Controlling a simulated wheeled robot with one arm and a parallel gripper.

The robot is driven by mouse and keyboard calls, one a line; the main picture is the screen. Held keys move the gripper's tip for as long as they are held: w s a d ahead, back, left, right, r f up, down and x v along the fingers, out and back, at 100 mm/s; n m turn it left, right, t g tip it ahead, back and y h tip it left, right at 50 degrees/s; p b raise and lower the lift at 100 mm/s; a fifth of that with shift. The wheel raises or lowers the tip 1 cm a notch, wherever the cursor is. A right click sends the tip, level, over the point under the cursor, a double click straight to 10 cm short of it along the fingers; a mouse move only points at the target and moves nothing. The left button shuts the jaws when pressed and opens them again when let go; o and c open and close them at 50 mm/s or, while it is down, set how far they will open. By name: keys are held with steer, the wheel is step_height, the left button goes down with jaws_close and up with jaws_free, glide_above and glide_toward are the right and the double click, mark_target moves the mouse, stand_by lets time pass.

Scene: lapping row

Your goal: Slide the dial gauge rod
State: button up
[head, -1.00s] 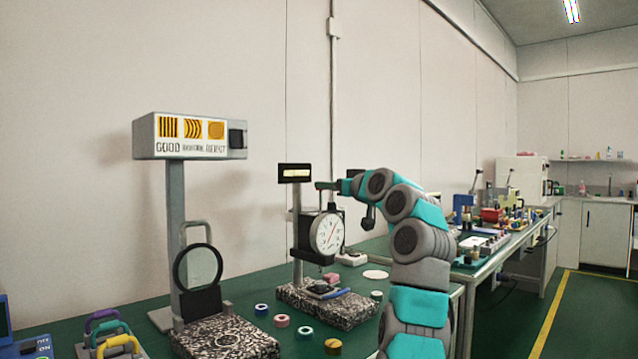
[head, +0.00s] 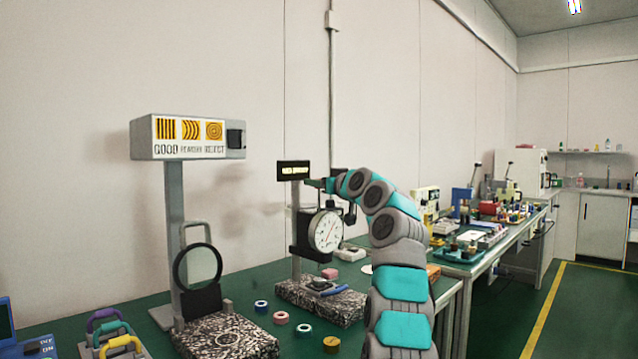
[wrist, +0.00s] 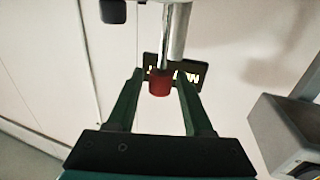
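The dial gauge (head: 326,232) has a round white face in a dark housing on a grey post above a speckled granite base (head: 318,302). In the wrist view a thin metal rod (wrist: 165,52) ends in a red cap (wrist: 160,84). My gripper (wrist: 160,74) is open, with one dark green finger on each side of the cap. A gap shows between the cap and both fingers. In the head view my gripper (head: 319,184) is above the gauge, by the post's top. The cap cannot be made out there.
A sorting sign (head: 188,137) and a round magnifier (head: 197,266) stand to the left. Several coloured rings (head: 281,318) lie on the green bench in front. A second, cluttered bench is at right.

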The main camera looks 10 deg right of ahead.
jaws_close()
stand_by(1.1)
